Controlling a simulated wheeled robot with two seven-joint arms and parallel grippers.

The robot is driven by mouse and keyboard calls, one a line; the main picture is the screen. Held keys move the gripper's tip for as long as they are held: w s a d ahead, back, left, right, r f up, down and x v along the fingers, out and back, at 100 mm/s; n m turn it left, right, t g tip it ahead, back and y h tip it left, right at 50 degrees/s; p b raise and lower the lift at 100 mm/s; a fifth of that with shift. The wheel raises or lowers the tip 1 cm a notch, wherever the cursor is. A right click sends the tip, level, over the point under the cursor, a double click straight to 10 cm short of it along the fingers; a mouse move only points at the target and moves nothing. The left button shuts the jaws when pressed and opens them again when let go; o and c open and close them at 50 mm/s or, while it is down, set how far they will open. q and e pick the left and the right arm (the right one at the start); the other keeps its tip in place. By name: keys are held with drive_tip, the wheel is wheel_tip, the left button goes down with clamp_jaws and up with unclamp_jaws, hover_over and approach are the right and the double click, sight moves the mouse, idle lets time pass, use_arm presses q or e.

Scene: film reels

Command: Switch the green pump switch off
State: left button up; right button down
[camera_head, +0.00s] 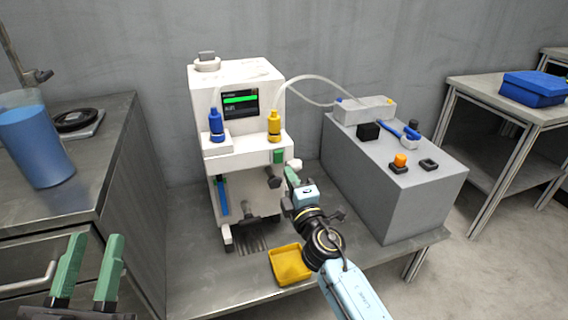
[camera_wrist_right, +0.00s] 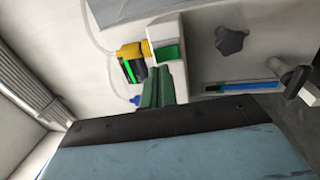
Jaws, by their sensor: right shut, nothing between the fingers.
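The green pump switch (camera_head: 279,156) is on the front of the white machine (camera_head: 236,75), at the right below the yellow-capped bottle. In the right wrist view the green switch (camera_wrist_right: 168,53) sits in a white housing just beyond my fingertips. I cannot tell its on or off position. My right gripper (camera_head: 291,174) is shut and empty, close to the switch at its lower right. Its green fingers (camera_wrist_right: 158,78) point at the switch; whether they touch it is unclear. My left gripper (camera_head: 92,238) is open and empty at the lower left, far from the machine.
A black star-shaped knob (camera_head: 274,180) is below the switch. A yellow tray (camera_head: 290,265) lies on the bench near my right arm. A grey box (camera_head: 400,195) with an orange button (camera_head: 400,159) stands at right. A blue jug (camera_head: 36,146) stands on the left bench.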

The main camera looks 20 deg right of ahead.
sight(280, 155)
use_arm(q)
drive_tip(key=shift+s+a+r+t+b, duration=0.1)
drive_tip(key=shift+s+r+t+b, duration=0.2)
drive_tip(key=shift+t, duration=0.1)
use_arm(e)
drive_tip(key=shift+w+a+r, duration=0.1)
drive_tip(key=shift+w+r, duration=0.1)
drive_tip(key=shift+w, duration=1)
drive_tip(key=shift+w+r, duration=0.2)
drive_tip(key=shift+w, duration=1)
